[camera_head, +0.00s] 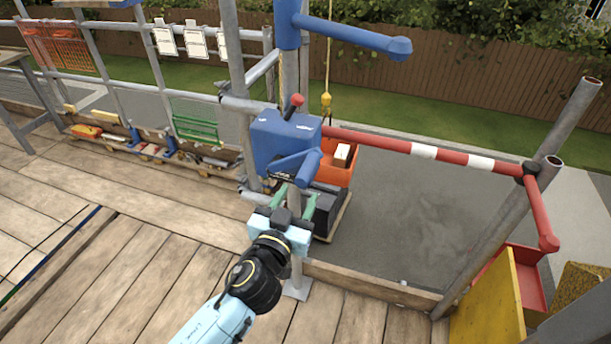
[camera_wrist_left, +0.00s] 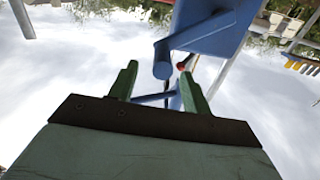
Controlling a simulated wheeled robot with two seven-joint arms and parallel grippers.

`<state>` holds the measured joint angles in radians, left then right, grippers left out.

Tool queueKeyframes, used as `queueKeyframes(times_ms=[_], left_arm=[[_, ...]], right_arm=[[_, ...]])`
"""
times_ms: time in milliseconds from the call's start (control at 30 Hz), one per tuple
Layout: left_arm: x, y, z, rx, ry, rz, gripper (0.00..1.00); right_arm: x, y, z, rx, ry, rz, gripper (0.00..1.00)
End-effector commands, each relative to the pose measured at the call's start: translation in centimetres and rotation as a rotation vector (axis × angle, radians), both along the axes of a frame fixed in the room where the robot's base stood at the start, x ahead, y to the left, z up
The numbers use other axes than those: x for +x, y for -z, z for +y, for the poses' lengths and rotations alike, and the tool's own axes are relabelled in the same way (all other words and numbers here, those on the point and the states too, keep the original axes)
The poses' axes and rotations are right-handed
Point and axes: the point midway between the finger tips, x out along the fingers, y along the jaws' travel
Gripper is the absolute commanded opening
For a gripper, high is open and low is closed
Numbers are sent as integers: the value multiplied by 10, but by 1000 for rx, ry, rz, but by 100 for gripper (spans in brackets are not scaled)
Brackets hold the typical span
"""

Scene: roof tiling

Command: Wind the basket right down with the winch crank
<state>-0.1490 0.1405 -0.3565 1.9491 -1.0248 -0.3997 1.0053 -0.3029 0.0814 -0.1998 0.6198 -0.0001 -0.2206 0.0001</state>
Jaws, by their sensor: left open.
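The blue winch (camera_head: 283,138) is fixed on a scaffold post, with a red-knobbed lever (camera_head: 296,101) on top. Its blue crank (camera_head: 293,163) is on the near side, its grip towards me. My left gripper (camera_head: 293,194) is open and empty, its green fingers just below the crank. In the left wrist view the crank's round grip (camera_wrist_left: 163,60) shows beyond and between the fingertips of the gripper (camera_wrist_left: 156,82), and I see no contact. The orange basket (camera_head: 340,172) hangs behind the winch with a pale block in it, partly hidden. My right gripper is out of view.
A red-and-white guard bar (camera_head: 440,155) runs right from the winch. A blue hoist arm (camera_head: 355,35) is overhead, with a yellow hook (camera_head: 326,100) on the rope. A yellow board (camera_head: 490,305) and red bin (camera_head: 527,275) stand at lower right.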

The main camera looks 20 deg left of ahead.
Motion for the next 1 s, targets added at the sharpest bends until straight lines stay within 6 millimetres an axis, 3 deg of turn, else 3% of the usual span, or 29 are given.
queueKeyframes(times_ms=[100,300,733,1000], left_arm=[[24,-2,-1,3,0,-2,49],[50,-1,-2,1,0,0,49],[60,0,-2,0,0,1,49],[60,0,-3,-1,2,1,16]], right_arm=[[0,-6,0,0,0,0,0],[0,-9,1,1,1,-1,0],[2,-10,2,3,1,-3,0],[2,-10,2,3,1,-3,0]])
